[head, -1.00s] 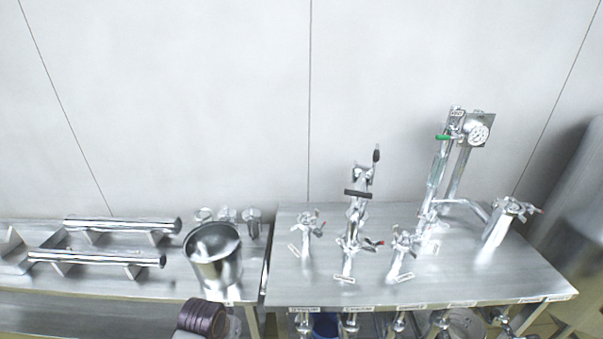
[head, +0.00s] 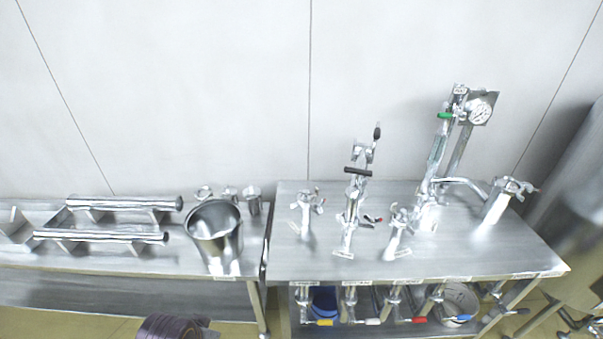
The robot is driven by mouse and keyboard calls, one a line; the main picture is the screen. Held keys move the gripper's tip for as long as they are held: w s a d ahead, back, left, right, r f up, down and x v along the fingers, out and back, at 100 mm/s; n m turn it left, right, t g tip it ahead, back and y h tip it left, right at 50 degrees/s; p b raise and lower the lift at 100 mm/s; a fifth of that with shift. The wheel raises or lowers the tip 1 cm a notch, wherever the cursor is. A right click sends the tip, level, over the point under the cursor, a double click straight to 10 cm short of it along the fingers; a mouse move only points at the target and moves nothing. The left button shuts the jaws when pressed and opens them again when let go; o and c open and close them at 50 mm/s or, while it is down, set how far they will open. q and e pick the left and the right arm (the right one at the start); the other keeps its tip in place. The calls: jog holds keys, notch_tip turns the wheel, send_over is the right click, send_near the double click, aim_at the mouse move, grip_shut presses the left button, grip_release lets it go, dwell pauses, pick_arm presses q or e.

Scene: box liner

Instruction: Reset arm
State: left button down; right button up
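Neither of my grippers shows clearly in the head view. A dark purple-brown ribbed rounded part (head: 172,328) shows at the bottom edge, left of the middle, cut off by the frame; I cannot tell what it is. A steel bucket (head: 214,232) stands upright at the right end of the left steel table (head: 110,262). Two steel tubes lie on holders on that table, one behind (head: 124,203) and one in front (head: 100,236).
The right steel table (head: 330,262) carries several valve fittings and a tall assembly with a pressure gauge (head: 481,108). A lower shelf with a blue container (head: 324,302) and coloured-handled valves is under it. A large metal vessel (head: 585,180) stands at the right. A pale wall closes the back.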

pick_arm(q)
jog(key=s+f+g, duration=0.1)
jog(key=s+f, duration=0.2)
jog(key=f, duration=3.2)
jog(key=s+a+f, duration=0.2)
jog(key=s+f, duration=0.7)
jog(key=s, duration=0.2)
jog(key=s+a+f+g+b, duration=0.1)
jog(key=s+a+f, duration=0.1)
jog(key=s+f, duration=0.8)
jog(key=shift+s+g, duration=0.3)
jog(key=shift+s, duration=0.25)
